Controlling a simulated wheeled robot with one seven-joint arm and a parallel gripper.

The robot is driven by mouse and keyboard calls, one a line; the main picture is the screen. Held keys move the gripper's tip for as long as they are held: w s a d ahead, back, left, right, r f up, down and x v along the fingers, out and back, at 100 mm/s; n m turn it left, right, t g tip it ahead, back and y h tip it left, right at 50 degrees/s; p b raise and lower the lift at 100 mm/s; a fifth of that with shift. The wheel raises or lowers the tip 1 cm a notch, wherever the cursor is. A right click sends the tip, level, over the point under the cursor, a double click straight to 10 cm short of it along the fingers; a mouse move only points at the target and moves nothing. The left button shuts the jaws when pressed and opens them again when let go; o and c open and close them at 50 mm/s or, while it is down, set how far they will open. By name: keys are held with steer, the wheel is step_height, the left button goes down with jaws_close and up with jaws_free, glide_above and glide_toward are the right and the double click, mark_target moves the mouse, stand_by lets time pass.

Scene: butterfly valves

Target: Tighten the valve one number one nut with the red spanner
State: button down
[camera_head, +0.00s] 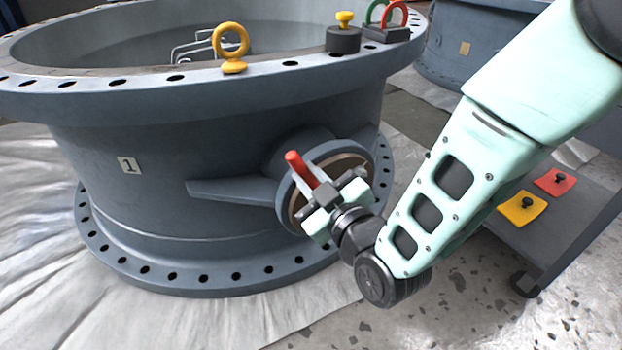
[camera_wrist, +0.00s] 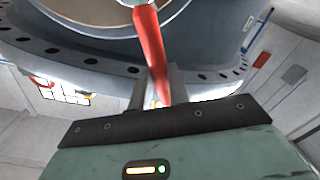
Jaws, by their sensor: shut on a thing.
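Valve one (camera_head: 235,155) is the large grey round body marked with a "1" label. Its side port (camera_head: 283,165) has a round flange with a tan ring face. My gripper (camera_head: 328,195) is in front of this face, shut on the red spanner (camera_head: 300,168). The spanner's red handle sticks out up and to the left past the jaws. In the wrist view, the red handle (camera_wrist: 150,50) runs up from between the fingers to a silver head at the top edge. The number one nut cannot be made out.
A yellow eyebolt (camera_head: 231,45), a black block with a yellow knob (camera_head: 344,35) and a holder with green and red rings (camera_head: 386,25) stand on the top flange. A grey cart (camera_head: 560,225) with yellow and red pads is at right, beyond my arm.

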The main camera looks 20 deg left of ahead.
steer(key=shift+w+a, duration=0.2)
steer(key=shift+a, duration=0.05)
steer(key=shift+w+a, duration=0.15)
steer(key=shift+a, duration=0.05)
stand_by(0.6)
steer(key=shift+w+d, duration=0.1)
steer(key=shift+w, duration=0.05)
steer(key=shift+w+d+r+m+b, duration=0.1)
steer(key=shift+w+d+m, duration=0.75)
steer(key=shift+m, duration=0.8)
steer(key=shift+w+d+r+m+b, duration=0.15)
steer(key=shift+w+d+m, duration=0.5)
steer(key=shift+w+m, duration=0.7)
steer(key=shift+w+d+f+m+b, duration=0.1)
steer(key=shift+w+d+m, duration=0.65)
steer(key=shift+m, duration=1.15)
steer(key=shift+s, duration=0.1)
steer(key=shift+s+a+r+n, duration=0.1)
steer(key=shift+n, duration=0.2)
